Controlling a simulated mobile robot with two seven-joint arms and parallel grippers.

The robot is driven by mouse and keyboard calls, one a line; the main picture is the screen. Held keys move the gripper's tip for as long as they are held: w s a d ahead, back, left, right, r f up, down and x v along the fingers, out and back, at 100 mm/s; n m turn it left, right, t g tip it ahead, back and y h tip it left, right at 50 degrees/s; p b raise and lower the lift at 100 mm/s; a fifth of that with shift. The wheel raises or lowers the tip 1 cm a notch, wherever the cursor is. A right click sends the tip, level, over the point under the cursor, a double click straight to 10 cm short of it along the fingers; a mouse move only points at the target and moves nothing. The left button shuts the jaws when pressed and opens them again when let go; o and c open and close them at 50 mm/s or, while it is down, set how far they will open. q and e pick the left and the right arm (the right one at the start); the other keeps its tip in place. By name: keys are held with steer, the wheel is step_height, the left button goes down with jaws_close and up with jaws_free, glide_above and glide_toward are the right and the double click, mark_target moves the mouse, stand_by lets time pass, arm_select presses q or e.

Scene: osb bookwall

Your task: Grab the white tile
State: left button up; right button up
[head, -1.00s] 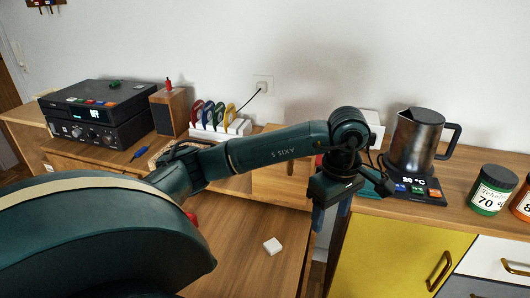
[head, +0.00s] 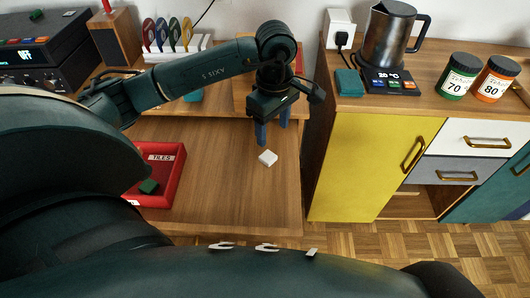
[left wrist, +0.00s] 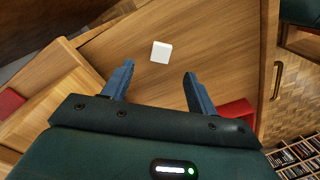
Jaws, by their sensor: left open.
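The white tile (head: 267,158) is a small flat square lying on the bare wooden desk top (head: 225,190), near its right edge. It also shows in the left wrist view (left wrist: 161,52), a little beyond the fingertips and between their lines. My left gripper (head: 272,138) is open and empty, with blue fingers pointing down, above and just behind the tile in the head view. It also shows in the left wrist view (left wrist: 159,72). The fingers do not touch the tile. My right gripper is not in view.
A red tray (head: 172,190) labelled TILES holds a green tile (head: 149,186) at left. The yellow cabinet door (head: 365,165) is right of the desk. The desk around the white tile is clear.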

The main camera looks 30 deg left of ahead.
arm_select(q)
glide_above(268, 156)
steer(key=d, duration=0.1)
step_height(268, 156, down, 4)
steer(key=shift+w+f, duration=0.1)
steer(key=f, duration=0.2)
steer(key=a+f, duration=0.1)
steer(key=f, duration=0.2)
steer(key=c, duration=1.1)
